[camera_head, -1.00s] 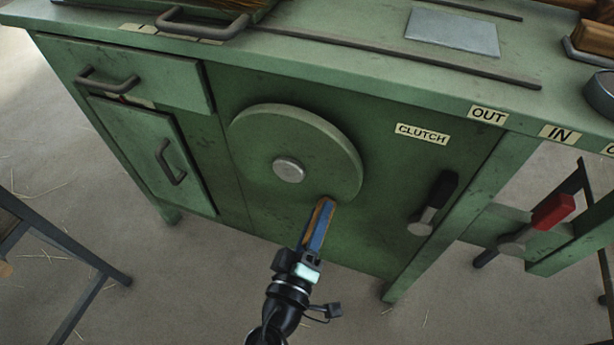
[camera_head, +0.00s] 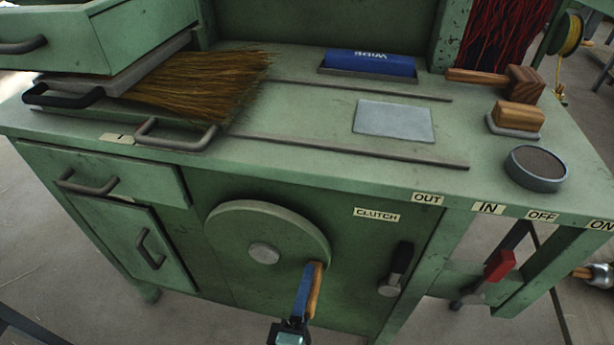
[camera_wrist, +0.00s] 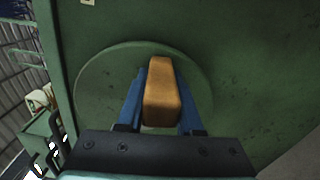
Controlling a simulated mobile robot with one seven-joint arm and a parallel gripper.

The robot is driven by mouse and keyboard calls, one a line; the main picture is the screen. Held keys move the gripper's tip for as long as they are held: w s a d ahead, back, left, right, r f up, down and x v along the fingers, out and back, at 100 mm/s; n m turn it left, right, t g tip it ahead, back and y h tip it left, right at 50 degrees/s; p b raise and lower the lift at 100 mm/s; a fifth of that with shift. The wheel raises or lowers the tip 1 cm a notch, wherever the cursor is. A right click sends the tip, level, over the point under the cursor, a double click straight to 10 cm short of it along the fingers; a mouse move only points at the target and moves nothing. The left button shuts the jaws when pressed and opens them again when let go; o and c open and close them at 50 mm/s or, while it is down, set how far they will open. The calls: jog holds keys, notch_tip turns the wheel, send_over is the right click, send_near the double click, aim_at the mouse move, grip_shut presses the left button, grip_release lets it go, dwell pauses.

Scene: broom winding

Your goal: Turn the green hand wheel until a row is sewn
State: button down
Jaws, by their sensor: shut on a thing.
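The green hand wheel (camera_head: 238,226) is a flat disc with a grey hub (camera_head: 264,253) on the front of the green bench. My gripper (camera_head: 309,292) is at the wheel's lower right edge, its blue fingers shut on the wheel's wooden handle (camera_wrist: 162,95). In the wrist view the handle lies between both fingers, with the wheel (camera_wrist: 105,85) behind it. A broom head of straw bristles (camera_head: 195,82) lies flat on the bench top at left, partly under a green box-like part. I cannot tell from here how its stitching stands.
A black clutch lever (camera_head: 397,270) is right of the wheel, below the CLUTCH label (camera_head: 377,214). A red-handled lever (camera_head: 498,266) stands farther right. A mallet (camera_head: 522,84), a blue WIDE block (camera_head: 370,63) and a round dish (camera_head: 536,168) are on the bench top.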

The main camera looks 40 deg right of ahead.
dwell(0.4)
jog(key=c, duration=0.6)
grip_release()
jog(key=shift+o, duration=0.2)
jog(key=p+v, duration=0.1)
jog(key=v, duration=1.2)
